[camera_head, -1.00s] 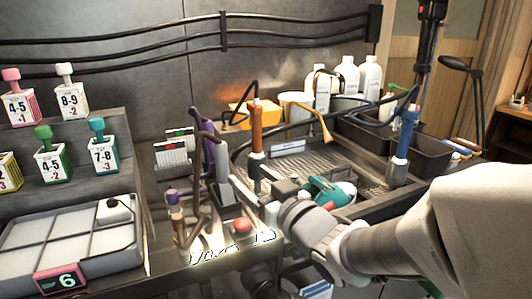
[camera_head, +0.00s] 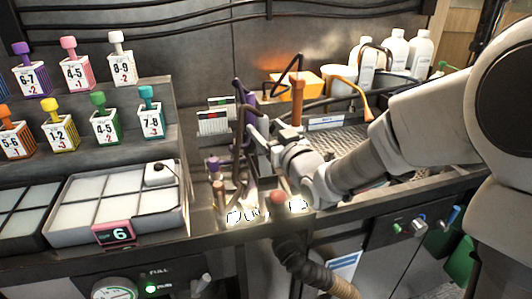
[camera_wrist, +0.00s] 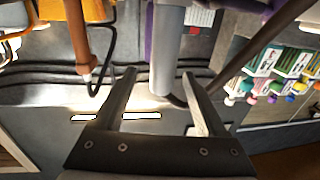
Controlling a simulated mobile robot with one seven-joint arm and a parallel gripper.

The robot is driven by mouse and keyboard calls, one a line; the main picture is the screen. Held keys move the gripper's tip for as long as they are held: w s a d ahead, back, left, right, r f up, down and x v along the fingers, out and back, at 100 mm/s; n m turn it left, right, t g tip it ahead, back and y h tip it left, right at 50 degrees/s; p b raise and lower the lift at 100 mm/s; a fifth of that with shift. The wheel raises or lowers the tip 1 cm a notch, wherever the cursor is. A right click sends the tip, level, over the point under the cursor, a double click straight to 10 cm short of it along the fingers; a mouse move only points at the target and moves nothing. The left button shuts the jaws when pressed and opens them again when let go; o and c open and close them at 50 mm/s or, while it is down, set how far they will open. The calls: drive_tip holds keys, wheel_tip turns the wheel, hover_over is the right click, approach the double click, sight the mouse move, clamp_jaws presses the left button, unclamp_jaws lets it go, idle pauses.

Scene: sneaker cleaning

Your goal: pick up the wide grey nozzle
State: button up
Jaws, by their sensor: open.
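A grey cylinder (camera_wrist: 168,45), which looks like the wide grey nozzle, stands out between the fingertips of my gripper (camera_wrist: 158,73) in the wrist view. A purple part (camera_wrist: 149,22) shows beside it. The fingers are open, one on each side of the cylinder's end, with gaps visible; I cannot tell how deep it sits between them. In the head view my gripper (camera_head: 262,135) is at the tool holder, next to a purple curved handle (camera_head: 239,100). The gripper mostly hides the grey cylinder there.
An orange tool (camera_head: 297,95) stands right behind my gripper, and its orange shaft (camera_wrist: 77,35) is left in the wrist view. A brown tube (camera_head: 238,160) stands close on the left. A red button (camera_head: 278,197) is in front. White bottles (camera_head: 397,50) stand at the back right.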

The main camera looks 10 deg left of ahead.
drive_tip(key=shift+x, duration=2.75)
drive_tip(key=shift+s+a, duration=0.1)
clamp_jaws()
